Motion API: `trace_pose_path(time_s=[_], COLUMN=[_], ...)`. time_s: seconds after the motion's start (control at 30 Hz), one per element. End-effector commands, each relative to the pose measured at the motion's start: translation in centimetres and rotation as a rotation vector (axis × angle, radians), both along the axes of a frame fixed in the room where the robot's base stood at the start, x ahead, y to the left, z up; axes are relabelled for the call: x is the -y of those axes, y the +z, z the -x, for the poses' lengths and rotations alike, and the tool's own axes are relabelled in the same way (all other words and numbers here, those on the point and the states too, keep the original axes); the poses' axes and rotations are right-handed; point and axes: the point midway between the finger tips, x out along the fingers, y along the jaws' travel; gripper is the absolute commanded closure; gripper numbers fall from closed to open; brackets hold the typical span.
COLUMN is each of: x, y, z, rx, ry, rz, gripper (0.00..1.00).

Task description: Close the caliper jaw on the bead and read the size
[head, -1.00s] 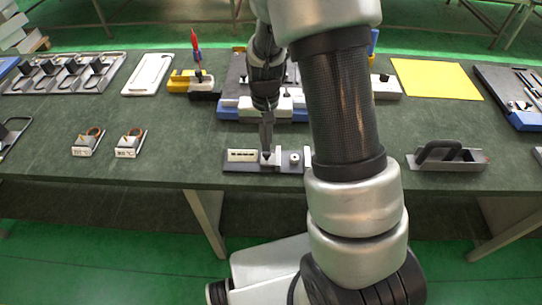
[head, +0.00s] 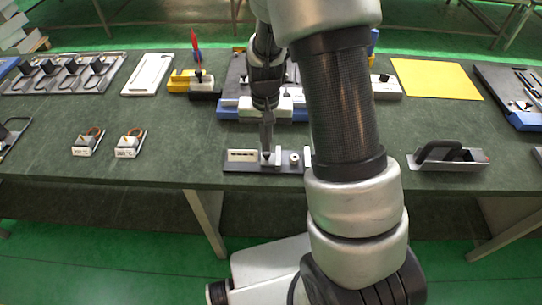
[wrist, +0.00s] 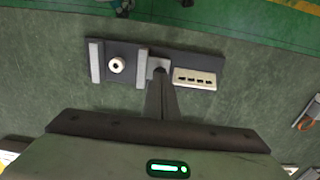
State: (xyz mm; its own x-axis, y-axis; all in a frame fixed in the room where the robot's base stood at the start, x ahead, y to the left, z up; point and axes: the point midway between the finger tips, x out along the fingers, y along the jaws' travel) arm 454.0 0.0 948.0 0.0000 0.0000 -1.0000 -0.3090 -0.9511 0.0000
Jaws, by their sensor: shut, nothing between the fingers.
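The caliper (head: 262,170) is a dark base near the front edge of the table. In the wrist view, a round, pale bead (wrist: 117,65) stands between the end jaw (wrist: 96,63) and the sliding jaw (wrist: 142,69). A gap shows between the bead and the sliding jaw. The bead also shows in the head view (head: 293,159). My gripper (wrist: 160,73) is shut and empty, its fingertips down at the light block beside the sliding jaw; contact is unclear. The readout plate (wrist: 195,78) has dark marks too small to read. My arm hides the caliper's right end in the head view.
Two small labelled blocks with orange loops (head: 130,144) stand to the left. A grey tray with a black handle (head: 447,158) stands to the right. Blue and grey fixtures and a yellow sheet (head: 435,79) lie behind.

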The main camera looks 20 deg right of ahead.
Motion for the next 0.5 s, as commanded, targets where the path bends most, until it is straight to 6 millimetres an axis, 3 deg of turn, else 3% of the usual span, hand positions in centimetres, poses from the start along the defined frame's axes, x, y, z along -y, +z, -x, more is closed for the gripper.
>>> trace_pose_path(time_s=[0.5], x=[0.0], y=[-0.54], z=[0.01], rx=[0.0], ry=[0.0], rz=[0.0], gripper=[1.0])
